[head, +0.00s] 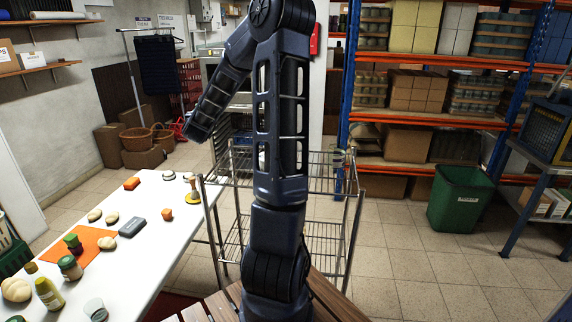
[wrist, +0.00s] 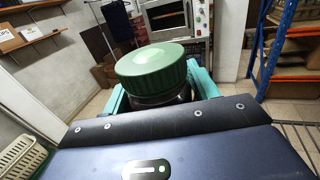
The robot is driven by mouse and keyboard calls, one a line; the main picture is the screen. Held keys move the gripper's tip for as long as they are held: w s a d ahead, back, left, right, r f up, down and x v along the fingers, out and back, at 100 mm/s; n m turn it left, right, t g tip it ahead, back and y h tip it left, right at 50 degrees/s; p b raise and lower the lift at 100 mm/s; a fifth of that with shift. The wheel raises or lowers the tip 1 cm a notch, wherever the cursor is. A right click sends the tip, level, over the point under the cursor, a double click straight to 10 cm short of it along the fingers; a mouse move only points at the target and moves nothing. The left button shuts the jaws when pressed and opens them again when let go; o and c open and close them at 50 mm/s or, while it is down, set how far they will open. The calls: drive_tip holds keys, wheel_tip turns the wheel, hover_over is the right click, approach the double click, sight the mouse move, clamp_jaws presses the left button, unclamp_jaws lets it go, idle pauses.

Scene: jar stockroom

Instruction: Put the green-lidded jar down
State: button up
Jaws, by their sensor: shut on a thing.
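The green-lidded jar (wrist: 152,66) is held in my gripper (wrist: 159,92) in the wrist view. Its wide ribbed lid faces the camera, and only a thin strip of the dark body shows below it. The two teal fingers are shut on the jar, one on each side. The jar's base and whatever is under it are hidden, so I cannot tell whether it touches anything. In the head view neither my gripper nor the held jar can be made out; my arm fills the middle.
A white table (head: 142,265) at left holds an orange mat (head: 88,248), a grey box (head: 132,227), bottles and small items. A wire rack (head: 318,186) stands behind my arm. Blue-orange shelving (head: 455,62) is at back right, with a green bin (head: 460,198) before it and open floor nearby.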

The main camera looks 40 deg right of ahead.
drive_tip(key=s+d+r+m+g+h, duration=0.2)
drive_tip(key=s+d, duration=0.2)
drive_tip(key=d, duration=0.4)
drive_tip(key=s+d+r+m+g+h, duration=0.1)
drive_tip(key=s+d+m+g+h, duration=0.1)
drive_tip(key=s+d, duration=0.35)
drive_tip(key=s+d+r+m+g+h, duration=0.2)
drive_tip(key=d+h, duration=0.1)
drive_tip(key=d, duration=0.7)
drive_tip(key=s+d+r+m+g+h, duration=0.1)
drive_tip(key=s+d+r+m+g, duration=0.2)
drive_tip(key=s+d, duration=0.5)
drive_tip(key=s+d+r+m+g+h, duration=0.2)
drive_tip(key=s+d+g, duration=0.2)
drive_tip(key=s+d, duration=0.45)
drive_tip(key=f, duration=0.8)
drive_tip(key=s+a+f, duration=0.1)
drive_tip(key=f, duration=0.7)
drive_tip(key=s+f, duration=0.1)
drive_tip(key=f, duration=0.7)
drive_tip(key=shift+a+f, duration=0.3)
drive_tip(key=shift+a, duration=0.1)
drive_tip(key=shift+f, duration=0.15)
drive_tip(key=o, duration=0.9)
drive_tip(key=shift+c, duration=0.2)
